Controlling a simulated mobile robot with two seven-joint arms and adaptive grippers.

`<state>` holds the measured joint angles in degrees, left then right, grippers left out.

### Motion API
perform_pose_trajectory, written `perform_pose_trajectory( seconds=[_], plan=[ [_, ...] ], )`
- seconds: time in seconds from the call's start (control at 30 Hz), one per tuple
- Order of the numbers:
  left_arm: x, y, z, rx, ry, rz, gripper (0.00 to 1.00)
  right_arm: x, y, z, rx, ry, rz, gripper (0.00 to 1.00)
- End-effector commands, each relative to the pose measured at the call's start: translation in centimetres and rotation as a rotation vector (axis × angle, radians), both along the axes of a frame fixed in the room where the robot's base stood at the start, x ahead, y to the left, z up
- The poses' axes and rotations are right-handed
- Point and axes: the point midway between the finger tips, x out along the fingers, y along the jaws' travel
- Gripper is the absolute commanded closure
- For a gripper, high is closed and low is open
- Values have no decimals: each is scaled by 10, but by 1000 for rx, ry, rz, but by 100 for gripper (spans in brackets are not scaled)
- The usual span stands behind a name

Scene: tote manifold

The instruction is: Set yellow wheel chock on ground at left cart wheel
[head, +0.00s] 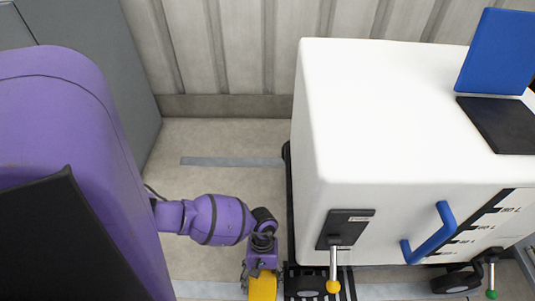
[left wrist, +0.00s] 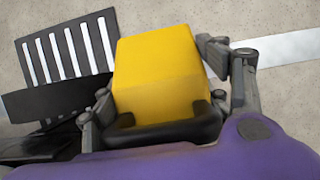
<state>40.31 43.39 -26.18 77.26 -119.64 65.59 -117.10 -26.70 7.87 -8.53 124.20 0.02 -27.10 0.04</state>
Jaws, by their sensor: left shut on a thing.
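The yellow wheel chock (head: 262,288) is at the bottom edge of the head view, left of the white cart's (head: 380,120) front-left corner. My left gripper (head: 262,268) is shut on it from above. In the left wrist view the chock (left wrist: 160,65) sits between the two fingers of my left gripper (left wrist: 166,98). A black slotted part (left wrist: 65,50) is close on its left there. The cart's left wheel is not clearly visible under the dark corner (head: 305,280). I cannot tell whether the chock touches the ground. My right gripper is not in view.
The cart has a blue handle (head: 430,235), a lever with a yellow knob (head: 333,285) and another front wheel (head: 458,281). A ribbed wall (head: 240,50) stands behind. The floor (head: 225,140) left of the cart is clear, with a grey stripe (head: 230,162).

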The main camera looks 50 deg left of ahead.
Motion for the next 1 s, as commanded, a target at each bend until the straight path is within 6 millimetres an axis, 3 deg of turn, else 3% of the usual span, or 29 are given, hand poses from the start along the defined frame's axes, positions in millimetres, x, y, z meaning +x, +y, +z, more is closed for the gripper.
perform_pose_trajectory(
  seconds=[0.37, 0.7, 1.0],
  plan=[
    [-1, -1, -30, -2, 3, 2, 73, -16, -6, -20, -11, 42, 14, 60],
    [0, -1, -63, -1, 1, 1, 73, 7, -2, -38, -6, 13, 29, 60],
    [0, 0, -66, 0, 0, -1, 73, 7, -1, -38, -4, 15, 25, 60]
  ],
)
